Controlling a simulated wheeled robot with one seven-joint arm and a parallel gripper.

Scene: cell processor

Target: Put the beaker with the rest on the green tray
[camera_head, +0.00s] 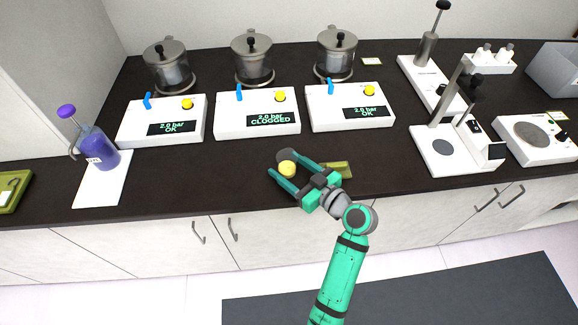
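A small beaker-like vessel (284,155), greyish on top with a yellow content (287,169) low in it, stands near the front of the dark counter. My gripper (284,164) reaches in from the right, its two teal fingers apart on either side of the vessel. I cannot tell whether they touch it. A green tray (8,205) is at the far left edge, partly cut off, with a small item on it. Another flat olive-green piece (342,170) lies right behind my gripper, partly hidden by it.
Stirrer and scale-like devices (455,150) fill the right. The counter between bottle and gripper is clear.

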